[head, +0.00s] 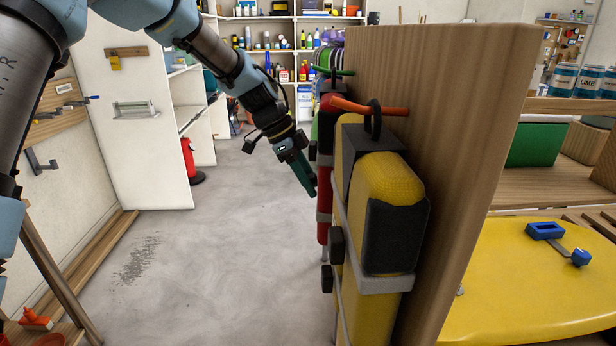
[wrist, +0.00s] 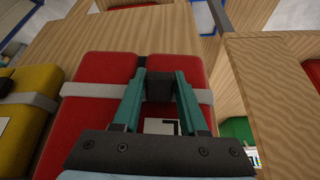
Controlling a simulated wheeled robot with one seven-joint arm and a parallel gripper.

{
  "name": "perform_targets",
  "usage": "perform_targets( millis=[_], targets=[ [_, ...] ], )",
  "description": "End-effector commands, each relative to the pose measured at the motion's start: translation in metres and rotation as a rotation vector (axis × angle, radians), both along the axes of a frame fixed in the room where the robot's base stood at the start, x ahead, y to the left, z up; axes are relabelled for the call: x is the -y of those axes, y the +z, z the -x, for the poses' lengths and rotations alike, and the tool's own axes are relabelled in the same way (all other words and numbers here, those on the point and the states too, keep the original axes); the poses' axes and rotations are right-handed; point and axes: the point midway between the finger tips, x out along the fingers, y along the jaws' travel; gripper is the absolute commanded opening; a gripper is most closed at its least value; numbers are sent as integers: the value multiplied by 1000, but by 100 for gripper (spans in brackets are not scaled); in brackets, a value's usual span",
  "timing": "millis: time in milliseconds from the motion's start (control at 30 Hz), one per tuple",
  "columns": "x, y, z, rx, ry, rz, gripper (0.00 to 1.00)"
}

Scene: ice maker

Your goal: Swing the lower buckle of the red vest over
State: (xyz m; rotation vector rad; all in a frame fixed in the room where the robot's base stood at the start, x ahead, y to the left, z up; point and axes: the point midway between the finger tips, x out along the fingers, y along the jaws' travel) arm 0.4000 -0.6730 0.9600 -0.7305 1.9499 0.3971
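The red vest (head: 325,200) hangs on the wooden panel behind the yellow vest, mostly hidden by it in the head view. In the wrist view the red vest (wrist: 108,68) fills the middle, with a grey strap (wrist: 90,90) across it. A black buckle (wrist: 160,87) sits on that strap. My gripper (head: 311,190) points down at the red vest's outer side. In the wrist view its teal fingers (wrist: 160,76) stand on either side of the buckle. The buckle nearly fills the gap, and I cannot tell whether the fingers press on it.
The yellow vest (head: 390,180) hangs nearer on the same wooden panel (head: 450,130), with black buckles sticking out. An orange hook (head: 365,107) holds it. A yellow surface (head: 520,290) lies right of the panel. The grey floor (head: 230,250) to the left is clear.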

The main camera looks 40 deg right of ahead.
Motion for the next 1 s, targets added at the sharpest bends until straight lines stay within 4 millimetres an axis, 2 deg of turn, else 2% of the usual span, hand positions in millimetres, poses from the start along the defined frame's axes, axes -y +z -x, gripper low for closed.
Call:
perform_targets(
  millis=[33, 167, 533, 1000],
  targets=[
    [0, 0, 0, 0, 0, 1, 52],
    [0, 0, -1, 0, 1, 0, 67],
    [-2, 5, -3, 1, 2, -1, 68],
    [-16, 44, -18, 1, 3, -2, 68]
  ],
)
